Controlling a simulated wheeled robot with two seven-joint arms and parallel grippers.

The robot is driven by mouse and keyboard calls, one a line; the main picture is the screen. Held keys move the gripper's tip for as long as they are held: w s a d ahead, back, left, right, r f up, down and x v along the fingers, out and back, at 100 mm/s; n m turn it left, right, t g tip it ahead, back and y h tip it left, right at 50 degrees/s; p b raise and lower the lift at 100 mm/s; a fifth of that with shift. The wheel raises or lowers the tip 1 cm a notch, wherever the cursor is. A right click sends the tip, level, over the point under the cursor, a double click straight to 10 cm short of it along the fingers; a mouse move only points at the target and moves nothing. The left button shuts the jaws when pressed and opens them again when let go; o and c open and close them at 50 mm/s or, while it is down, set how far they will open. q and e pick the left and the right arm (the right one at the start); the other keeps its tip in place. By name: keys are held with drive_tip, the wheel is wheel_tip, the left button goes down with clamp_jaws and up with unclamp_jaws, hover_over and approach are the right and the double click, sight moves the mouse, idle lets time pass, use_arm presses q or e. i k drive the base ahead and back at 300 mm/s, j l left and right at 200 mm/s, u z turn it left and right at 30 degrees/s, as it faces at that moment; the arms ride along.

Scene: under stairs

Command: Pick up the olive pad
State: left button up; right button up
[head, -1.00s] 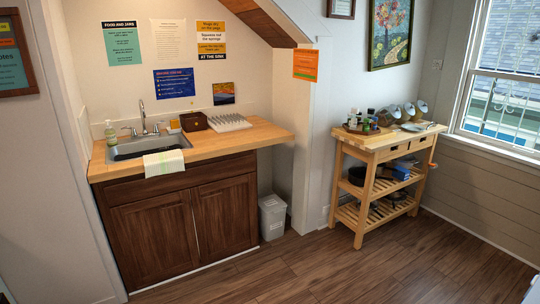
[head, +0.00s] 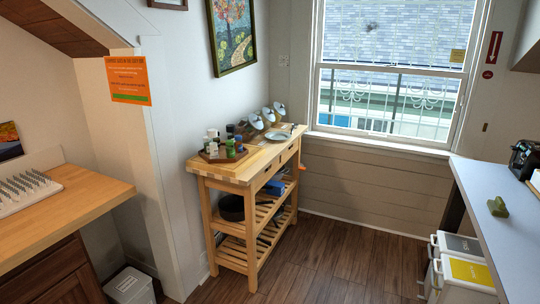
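A small olive-green thing (head: 498,207), which looks like the olive pad, lies on the grey-blue counter (head: 490,188) at the right of the head view. It is near the counter's left edge, and its exact shape is hard to make out. Neither of my grippers is in view.
A wooden cart (head: 243,172) with bottles and a plate stands against the wall. White bins (head: 462,280), one with a yellow label, stand beside the right counter. A black appliance (head: 525,157) is farther back on it. The wooden floor (head: 335,262) between cart and bins is clear.

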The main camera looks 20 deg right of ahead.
sight(497, 207)
drive_tip(key=i+l+z, duration=0.1)
drive_tip(key=i+z, duration=0.65)
drive_tip(key=i+j+z, duration=0.15)
drive_tip(key=i+z, duration=0.25)
drive_tip(key=i+j+z, duration=0.4)
drive_tip(key=i+l, duration=0.1)
